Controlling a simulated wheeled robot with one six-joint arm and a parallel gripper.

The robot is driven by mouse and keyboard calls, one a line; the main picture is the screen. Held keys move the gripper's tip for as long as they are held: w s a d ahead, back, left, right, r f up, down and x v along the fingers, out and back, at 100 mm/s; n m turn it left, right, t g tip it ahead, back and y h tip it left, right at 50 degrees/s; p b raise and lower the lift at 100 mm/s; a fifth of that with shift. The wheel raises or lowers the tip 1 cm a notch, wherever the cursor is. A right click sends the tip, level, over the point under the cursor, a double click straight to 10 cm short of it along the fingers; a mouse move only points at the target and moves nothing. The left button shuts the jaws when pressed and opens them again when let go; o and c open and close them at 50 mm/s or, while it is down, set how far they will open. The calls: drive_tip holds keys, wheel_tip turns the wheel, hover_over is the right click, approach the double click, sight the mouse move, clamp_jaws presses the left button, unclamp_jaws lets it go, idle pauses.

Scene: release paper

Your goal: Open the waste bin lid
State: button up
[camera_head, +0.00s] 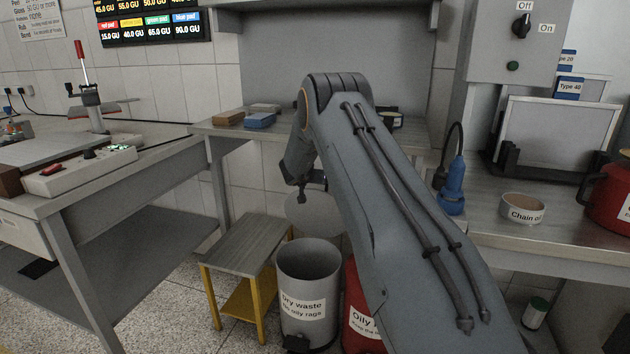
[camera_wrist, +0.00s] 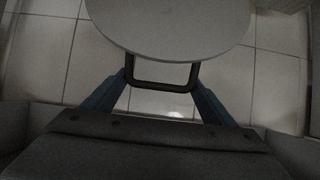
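The grey waste bin (camera_head: 306,272) labelled "Dry waste" stands on the floor, its top open. Its round grey lid (camera_head: 318,213) is raised behind the opening, tilted up. My gripper (camera_head: 308,191) is at the lid's upper edge, partly hidden by my arm. In the wrist view, the lid (camera_wrist: 175,25) fills the top middle, and a dark loop handle (camera_wrist: 163,88) sticks out from its edge. My two blue fingers (camera_wrist: 161,80) stand apart, with their tips at the two sides of the handle. Whether they press on it is not clear.
A small yellow-legged table (camera_head: 240,245) stands left of the bin. A red bin (camera_head: 360,318) labelled "Oily" stands right of it, partly behind my arm. Workbenches flank the area. A blue bottle-shaped tool (camera_head: 453,187) and a small tub (camera_head: 523,208) stand on the right bench.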

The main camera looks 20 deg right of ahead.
drive_tip(key=shift+o, duration=0.6)
drive_tip(key=v, duration=0.7)
drive_tip(key=shift+s+a+p, duration=0.2)
drive_tip(key=shift+s+p, duration=0.1)
drive_tip(key=shift+r, duration=0.15)
drive_tip(key=s+a+r+n+g+y+p, duration=0.1)
drive_tip(key=s+a+r+n+y+p, duration=0.3)
drive_tip(key=s+a, duration=0.55)
drive_tip(key=s+a+r+n+g+y+p, duration=0.15)
drive_tip(key=s+a+r+y, duration=0.3)
drive_tip(key=s+a, duration=0.5)
drive_tip(key=s+r+n+g+p, duration=0.2)
drive_tip(key=s+g+p, duration=0.3)
drive_tip(key=s, duration=3.2)
drive_tip(key=shift+a+r+n+g+h, duration=0.4)
drive_tip(key=shift+r+g, duration=0.15)
drive_tip(key=shift+g, duration=0.2)
